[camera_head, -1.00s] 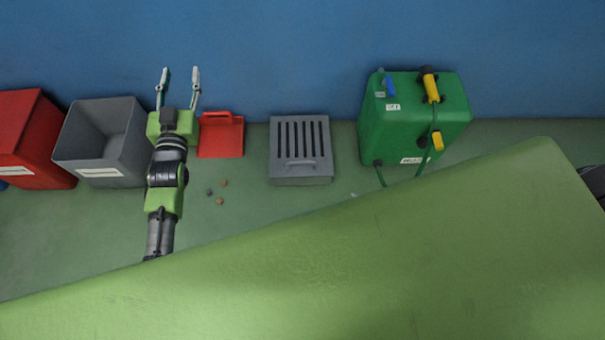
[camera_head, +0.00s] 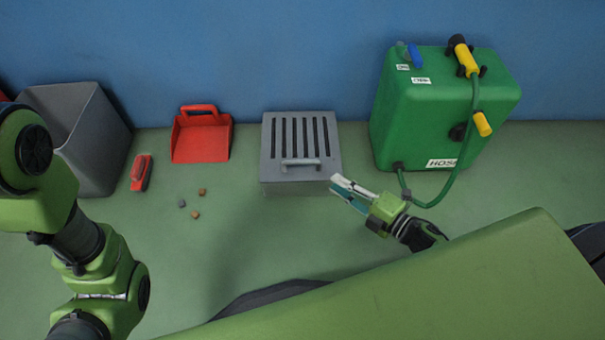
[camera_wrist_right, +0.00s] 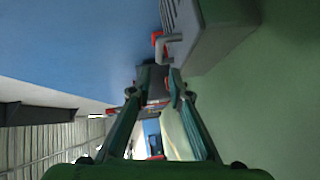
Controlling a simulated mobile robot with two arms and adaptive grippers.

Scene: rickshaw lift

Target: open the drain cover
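The drain cover (camera_head: 275,150) is a grey grate with dark slots on a grey box-like drain on the floor, against the blue wall. It lies flat and shut. Its bar handle (camera_head: 301,162) is at the near edge. My right gripper (camera_head: 337,184) is to the right of and nearer than the handle, apart from it, with its fingers pointing toward the drain. In the right wrist view the fingertips (camera_wrist_right: 160,78) have a gap between them and hold nothing. The handle (camera_wrist_right: 168,42) shows just beyond them. My left gripper is out of view; only its arm shows.
A green hose box (camera_head: 420,125) with a looping hose stands right of the drain. A red dustpan (camera_head: 200,143), a red brush (camera_head: 141,173), small debris (camera_head: 196,214) and a grey bin (camera_head: 100,140) are to the left. Floor in front of the drain is clear.

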